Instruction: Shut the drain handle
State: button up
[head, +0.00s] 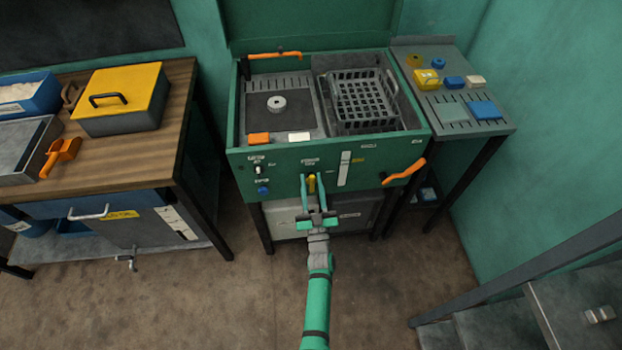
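A green washing unit stands ahead with a front panel (281,177). A small yellow handle (312,184) hangs on the middle of this panel, under a small label. My gripper (312,180) is in front of the panel with its two fingers apart, one on each side of the yellow handle in the picture. I cannot tell whether the fingers touch it. An orange lever (404,172) sticks out at the panel's right, tilted up to the right. The labels are too small to read, so I cannot tell which handle is the drain's.
A wooden bench (160,150) with a yellow-lidded box (122,88) stands at the left. A grey side table (450,126) with small blue and yellow items stands at the right. Metal steps (490,325) are at lower right. The floor (215,300) in front is clear.

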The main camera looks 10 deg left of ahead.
jog(key=shift+w+a+r, duration=0.15)
jog(key=shift+w+r, duration=0.05)
jog(key=shift+w, duration=0.15)
jog(key=shift+w+d+r, duration=0.1)
jog(key=shift+w+d, duration=0.1)
jog(key=shift+w, duration=0.05)
jog(key=shift+a, duration=0.1)
grip_shut()
